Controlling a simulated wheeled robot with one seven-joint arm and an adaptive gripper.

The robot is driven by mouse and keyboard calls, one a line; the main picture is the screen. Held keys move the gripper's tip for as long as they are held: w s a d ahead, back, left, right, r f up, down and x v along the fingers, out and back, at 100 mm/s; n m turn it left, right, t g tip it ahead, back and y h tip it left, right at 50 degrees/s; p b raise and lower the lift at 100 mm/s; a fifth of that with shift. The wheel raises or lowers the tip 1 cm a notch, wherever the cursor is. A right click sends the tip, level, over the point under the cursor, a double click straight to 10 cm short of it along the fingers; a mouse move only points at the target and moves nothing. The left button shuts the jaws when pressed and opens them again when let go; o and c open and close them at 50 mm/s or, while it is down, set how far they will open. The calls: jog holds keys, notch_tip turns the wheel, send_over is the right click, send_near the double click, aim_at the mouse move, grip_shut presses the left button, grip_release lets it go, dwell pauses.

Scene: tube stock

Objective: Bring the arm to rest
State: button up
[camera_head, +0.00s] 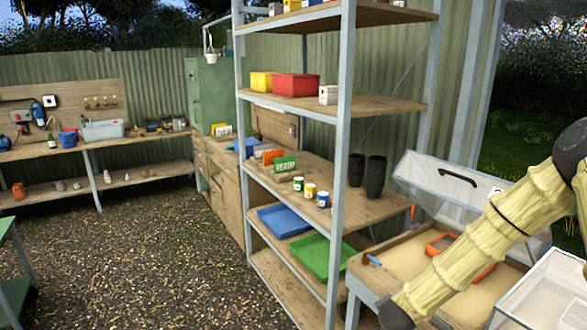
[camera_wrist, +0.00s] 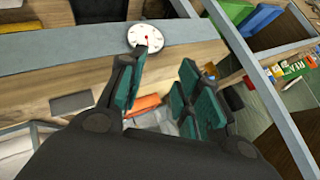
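My arm (camera_head: 490,235), in a pale yellow ribbed cover, slants across the right of the head view. It passes in front of the sand-coloured bench with the clear-lidded box. My gripper is not visible in the head view. In the wrist view my gripper (camera_wrist: 158,95) is open, with teal pads on its dark fingers. Nothing shows held between the fingers. An orange object (camera_wrist: 144,105) shows beyond the gap, apart from the fingers as far as I can tell.
A metal-framed shelf unit (camera_head: 343,150) stands left of my arm, holding tubs, dark pots (camera_head: 375,178) and trays (camera_head: 315,252). A raised clear lid (camera_head: 440,170) is close behind my arm. A white dial (camera_wrist: 145,36) shows beyond the fingertips. Gravel floor at left is open.

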jog(key=s+a+f+n+g+y, duration=0.15)
jog(key=s+a+f+n, duration=0.25)
jog(key=s+f, duration=0.7)
jog(key=s+f+n+g, duration=0.2)
jog(key=s+f+n, duration=0.1)
jog(key=s, duration=0.8)
jog(key=s+a+f+n+g+y+b, duration=0.1)
jog(key=s+f, duration=0.4)
jog(key=s, duration=0.7)
jog(key=s+f+n+g, duration=0.4)
jog(key=s, duration=0.7)
jog(key=shift+s+a+n, duration=0.25)
jog(key=shift+s+n, duration=0.05)
jog(key=shift+s, duration=0.05)
jog(key=shift+d+g, duration=0.1)
jog(key=shift+g, duration=0.15)
